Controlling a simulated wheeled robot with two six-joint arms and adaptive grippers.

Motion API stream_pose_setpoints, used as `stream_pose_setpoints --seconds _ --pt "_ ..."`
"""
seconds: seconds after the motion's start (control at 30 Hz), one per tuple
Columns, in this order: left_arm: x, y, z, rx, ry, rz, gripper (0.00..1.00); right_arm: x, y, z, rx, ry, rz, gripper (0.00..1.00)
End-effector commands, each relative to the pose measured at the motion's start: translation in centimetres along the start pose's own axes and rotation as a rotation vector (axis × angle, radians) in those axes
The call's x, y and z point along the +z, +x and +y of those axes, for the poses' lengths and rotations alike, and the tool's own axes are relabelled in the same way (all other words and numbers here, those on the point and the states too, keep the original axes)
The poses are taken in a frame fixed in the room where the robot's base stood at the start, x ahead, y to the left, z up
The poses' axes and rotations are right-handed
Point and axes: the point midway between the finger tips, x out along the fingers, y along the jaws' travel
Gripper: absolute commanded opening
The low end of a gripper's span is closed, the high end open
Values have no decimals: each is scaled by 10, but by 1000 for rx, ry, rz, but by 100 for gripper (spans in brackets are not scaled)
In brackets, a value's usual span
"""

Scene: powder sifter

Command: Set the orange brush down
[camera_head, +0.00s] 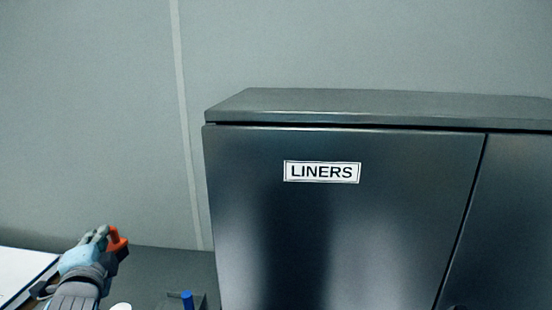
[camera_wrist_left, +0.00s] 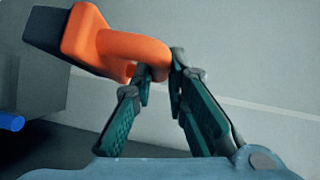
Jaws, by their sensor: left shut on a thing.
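The orange brush (camera_head: 117,239) shows at the lower left of the head view, at the tip of my left gripper (camera_head: 103,238). In the left wrist view the orange brush (camera_wrist_left: 105,42) has a looped orange handle and a dark head that points to the upper left. The fingers of my left gripper (camera_wrist_left: 160,75) are shut on the loop of the handle. The brush is held up in front of the wall. My right gripper is in neither view.
A dark cabinet labelled LINERS (camera_head: 320,220) fills the right of the head view. A blue cylinder (camera_head: 187,300) stands at the bottom edge; a blue cylinder also shows in the left wrist view (camera_wrist_left: 10,121). A white board (camera_head: 22,270) lies at far left.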

Motion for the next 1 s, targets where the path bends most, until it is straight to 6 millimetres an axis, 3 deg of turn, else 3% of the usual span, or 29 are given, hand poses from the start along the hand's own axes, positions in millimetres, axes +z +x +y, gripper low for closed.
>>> stream_pose_setpoints --seconds 0.47,0.9,1.0 --pt "-26 -79 54 82 78 493 0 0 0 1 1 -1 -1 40" --pt "-62 -180 120 183 149 1138 0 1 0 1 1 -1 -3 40" --pt "-67 -196 127 186 155 1237 0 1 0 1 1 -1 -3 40"
